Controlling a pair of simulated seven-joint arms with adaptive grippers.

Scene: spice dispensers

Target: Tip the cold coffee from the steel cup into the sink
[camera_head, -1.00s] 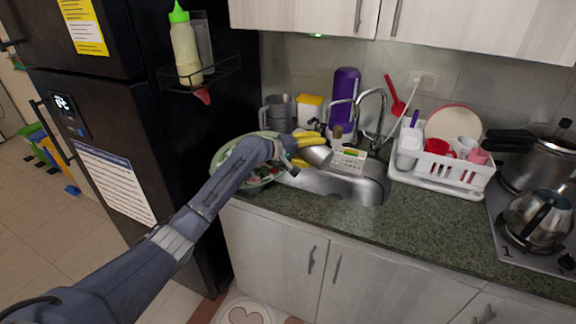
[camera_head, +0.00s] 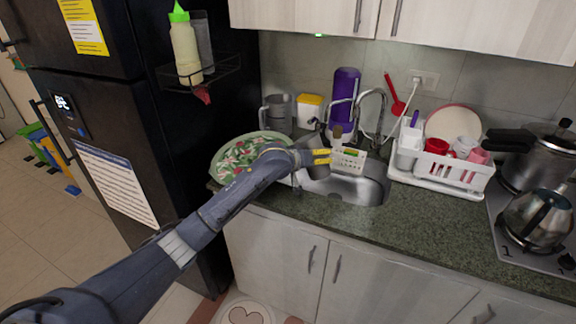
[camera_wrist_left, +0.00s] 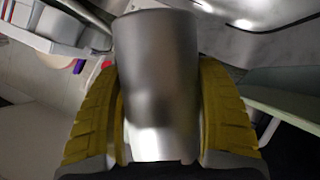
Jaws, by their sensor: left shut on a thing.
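The steel cup (camera_head: 318,171) is over the left part of the sink (camera_head: 372,190) in the head view. My left gripper (camera_head: 323,157) is shut on it, with yellow fingers on its sides. In the left wrist view the cup (camera_wrist_left: 157,85) fills the space between the two yellow fingers (camera_wrist_left: 160,110). The cup is partly hidden by my gripper in the head view, and I cannot tell its exact tilt. No coffee shows in either view. My right gripper is not in view.
A patterned green-rimmed tray (camera_head: 222,172) lies left of the sink. The faucet (camera_head: 379,105) and a purple bottle (camera_head: 345,92) stand behind the basin. A white dish rack (camera_head: 437,176) stands at the right. The front counter (camera_head: 400,225) is clear.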

